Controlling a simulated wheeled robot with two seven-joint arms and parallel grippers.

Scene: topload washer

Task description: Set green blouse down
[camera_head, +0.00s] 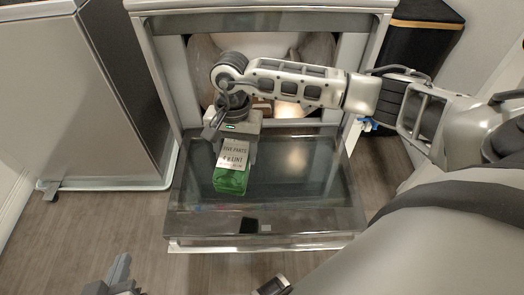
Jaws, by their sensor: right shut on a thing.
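The green blouse (230,182) appears as a compact, box-like green item with a white printed panel on its upper part. It is the only large green thing in view. My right gripper (236,150) is shut on its upper end and points down over the dark glass panel. I cannot tell whether the green item touches the glass. My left gripper (118,278) shows only in part at the bottom edge, well apart from the green item, and its opening cannot be made out.
The dark glass panel (310,190) juts out, lowered, in front of an open appliance cavity (325,50). A grey cabinet (60,90) stands at the left and a black cabinet (415,40) at the back right. Wooden floor (110,225) is clear at the left front.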

